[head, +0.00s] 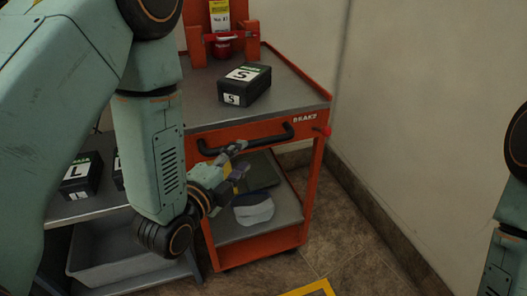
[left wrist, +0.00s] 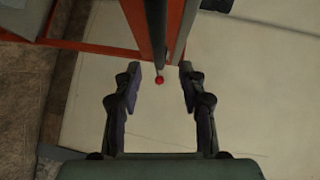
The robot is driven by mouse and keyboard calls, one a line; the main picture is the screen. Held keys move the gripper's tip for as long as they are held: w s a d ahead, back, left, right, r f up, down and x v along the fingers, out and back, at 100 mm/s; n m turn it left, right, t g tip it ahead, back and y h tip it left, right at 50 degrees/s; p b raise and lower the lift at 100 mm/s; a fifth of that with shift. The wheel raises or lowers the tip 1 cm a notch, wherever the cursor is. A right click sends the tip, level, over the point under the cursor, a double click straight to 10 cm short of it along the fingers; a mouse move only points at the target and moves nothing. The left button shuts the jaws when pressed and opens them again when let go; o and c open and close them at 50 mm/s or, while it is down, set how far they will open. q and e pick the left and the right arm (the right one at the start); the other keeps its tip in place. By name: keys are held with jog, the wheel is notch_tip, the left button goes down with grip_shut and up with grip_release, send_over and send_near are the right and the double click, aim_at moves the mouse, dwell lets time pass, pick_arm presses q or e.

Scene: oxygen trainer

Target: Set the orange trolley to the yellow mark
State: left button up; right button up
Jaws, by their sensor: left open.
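The orange trolley (head: 262,242) stands against the wall, with a black handle (head: 246,141) across its front and a red brake knob (head: 327,131) at its right corner. A corner of the yellow mark (head: 312,288) shows on the floor in front, at the bottom edge; the rest is cut off. My left gripper (head: 239,160) is open at the handle, seen partly from behind. In the left wrist view, the open fingers (left wrist: 160,73) stand either side of a dark bar (left wrist: 156,28), with a red knob (left wrist: 159,80) between them. I cannot tell whether they touch it. My right gripper is out of view.
A black box marked S (head: 245,84) sits on the trolley top. A pale rounded item (head: 253,209) lies on its lower shelf. A grey shelf unit with a box marked L (head: 82,177) and a grey bin (head: 112,255) stands left. The wall (head: 430,110) bounds the right.

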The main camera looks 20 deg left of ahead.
aim_at(249, 147)
pick_arm(q)
jog(key=x, duration=0.2)
jog(key=b+x, duration=0.1)
jog(key=x, duration=0.3)
jog(key=shift+w+a+f, duration=0.1)
jog(key=shift+w+a, duration=0.05)
jog(key=shift+a, duration=0.2)
jog(key=shift+w+f+b, duration=0.1)
jog(key=shift+w+b, duration=0.25)
jog(key=shift+w, duration=0.3)
jog(key=shift+d, duration=0.15)
jog(key=shift+c, duration=0.4)
grip_shut()
